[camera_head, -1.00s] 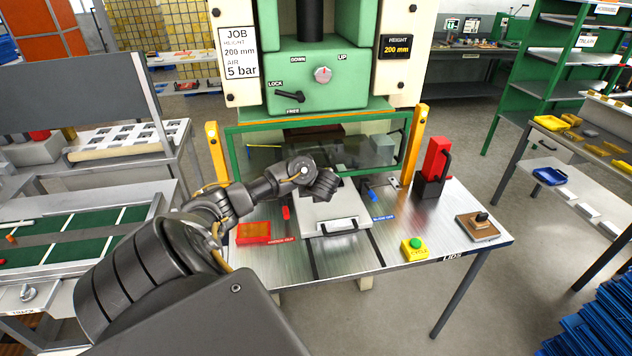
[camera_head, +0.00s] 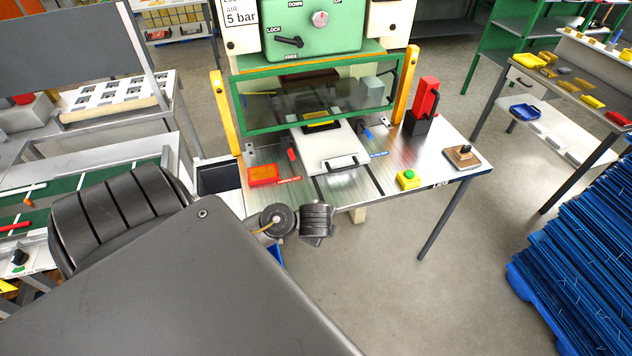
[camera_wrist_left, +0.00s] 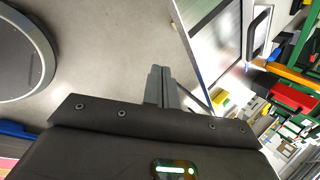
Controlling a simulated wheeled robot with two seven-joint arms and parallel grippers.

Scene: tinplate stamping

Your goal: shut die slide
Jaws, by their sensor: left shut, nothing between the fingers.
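The die slide is a pale plate (camera_head: 332,140) with a dark handle (camera_head: 341,161) at its front edge. It lies on the press table (camera_head: 385,182), extending forward from beneath the guard, short of the table's front edge. A black and yellow piece (camera_head: 322,124) shows at its back end. My left wrist is low, in front of the table, apart from the slide; its fingers cannot be made out in the head view. In the left wrist view, my left gripper (camera_wrist_left: 158,70) is shut and empty, with the table edge and a dark handle (camera_wrist_left: 258,32) to its right. My right gripper is out of view.
A green-framed clear guard (camera_head: 316,95) stands between yellow posts above the slide. A red tray (camera_head: 263,174), a yellow box with a green button (camera_head: 408,179) and a red-topped block (camera_head: 420,105) are on the table. Blue stacked sheets (camera_head: 580,235) stand right. Floor in front is clear.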

